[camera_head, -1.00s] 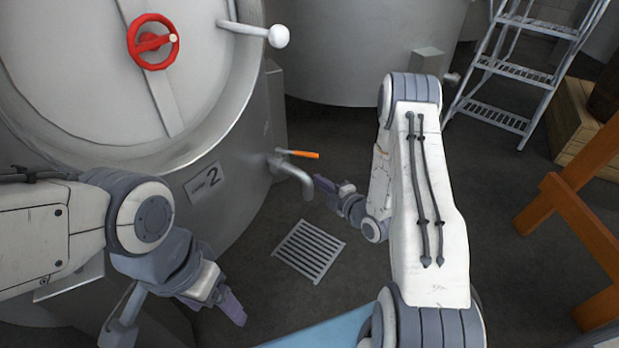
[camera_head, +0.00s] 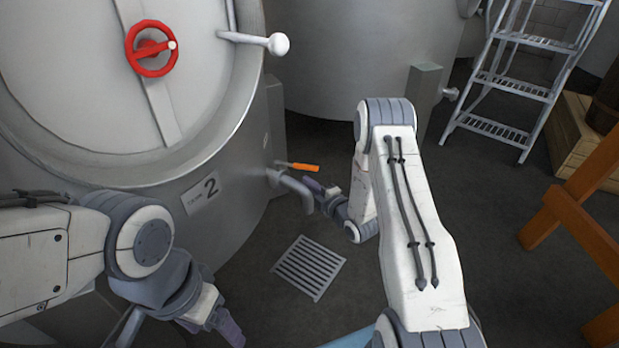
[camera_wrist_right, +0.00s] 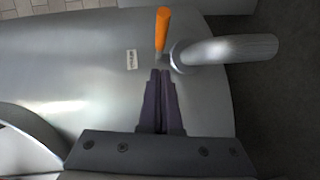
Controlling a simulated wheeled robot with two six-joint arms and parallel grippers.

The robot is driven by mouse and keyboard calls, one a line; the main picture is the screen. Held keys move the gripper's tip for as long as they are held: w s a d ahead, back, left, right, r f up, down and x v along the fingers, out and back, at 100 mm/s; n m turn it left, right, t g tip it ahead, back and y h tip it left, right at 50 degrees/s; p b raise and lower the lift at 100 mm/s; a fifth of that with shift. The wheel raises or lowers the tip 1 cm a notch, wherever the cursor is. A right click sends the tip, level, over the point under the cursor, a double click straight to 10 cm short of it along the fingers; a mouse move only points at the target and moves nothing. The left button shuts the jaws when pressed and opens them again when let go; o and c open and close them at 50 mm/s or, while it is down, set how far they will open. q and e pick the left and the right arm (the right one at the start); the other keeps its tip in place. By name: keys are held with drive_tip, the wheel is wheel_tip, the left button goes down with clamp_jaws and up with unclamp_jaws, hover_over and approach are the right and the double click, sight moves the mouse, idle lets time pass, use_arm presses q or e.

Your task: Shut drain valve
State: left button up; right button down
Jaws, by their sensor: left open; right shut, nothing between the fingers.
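The drain valve is on the lower side of the tank marked 2 (camera_head: 235,110), with an orange lever (camera_head: 304,167) above a bent metal spout (camera_head: 292,184). In the head view the lever sticks out from the tank to the right. In the right wrist view the orange lever (camera_wrist_right: 162,30) is just beyond the fingertips, and the spout (camera_wrist_right: 228,49) is to the right. My right gripper (camera_head: 309,186) is shut and empty, close to the spout; its purple fingers (camera_wrist_right: 160,76) are together. I cannot tell whether they touch the valve. My left gripper (camera_head: 232,330) is open and empty, low at the left.
A floor grate (camera_head: 309,267) lies below the valve. A red handwheel (camera_head: 151,48) and a white-knobbed handle (camera_head: 278,44) are on the tank door. A step ladder (camera_head: 520,85), wooden crate (camera_head: 572,150) and orange wooden frame (camera_head: 565,205) stand at the right.

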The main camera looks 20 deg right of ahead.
sight(297, 166)
drive_tip(key=w, duration=0.2)
drive_tip(key=w+d+f+b, duration=0.1)
drive_tip(key=w, duration=0.1)
drive_tip(key=shift+w+d, duration=0.35)
drive_tip(key=shift+w, duration=0.2)
drive_tip(key=shift+b, duration=0.3)
